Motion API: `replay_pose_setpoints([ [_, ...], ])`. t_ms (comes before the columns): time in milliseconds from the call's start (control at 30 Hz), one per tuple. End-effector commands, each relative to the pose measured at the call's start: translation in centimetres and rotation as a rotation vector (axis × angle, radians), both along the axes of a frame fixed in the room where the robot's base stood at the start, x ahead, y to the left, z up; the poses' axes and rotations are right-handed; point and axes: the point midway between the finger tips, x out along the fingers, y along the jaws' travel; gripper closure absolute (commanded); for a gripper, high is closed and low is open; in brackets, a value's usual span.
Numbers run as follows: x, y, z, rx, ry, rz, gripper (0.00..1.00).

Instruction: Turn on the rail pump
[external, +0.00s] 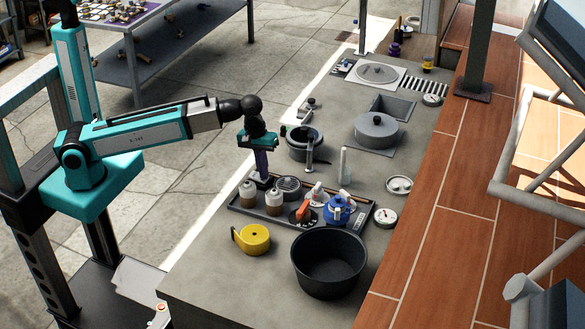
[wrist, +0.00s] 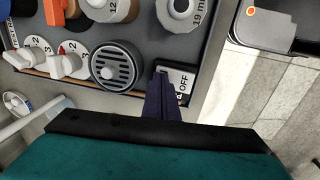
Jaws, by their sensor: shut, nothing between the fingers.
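My gripper (external: 262,176) reaches down to the back left corner of a dark tray on the grey counter. Its purple fingers are shut and empty. In the wrist view, the fingertips (wrist: 161,78) are at a small white plate (wrist: 176,84) with "OFF" on it, and they cover part of it. I cannot tell whether they touch it. Any switch or lever on the plate is hidden behind the fingers. No label naming the rail pump is readable. A round slotted grille (wrist: 115,66) is beside the plate, and it also shows in the external view (external: 288,185).
A yellow tape roll (external: 252,239) and black tub (external: 329,264) stand in front. A dark pot (external: 302,146) stands behind.

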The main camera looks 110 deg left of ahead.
Motion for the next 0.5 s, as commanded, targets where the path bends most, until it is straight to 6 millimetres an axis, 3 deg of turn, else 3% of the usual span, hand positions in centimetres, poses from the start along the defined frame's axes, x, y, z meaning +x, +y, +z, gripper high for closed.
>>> replay_pose_setpoints([
  [500,-1.4,0.0,0.5,0.0,0.0,0.0,1.0],
])
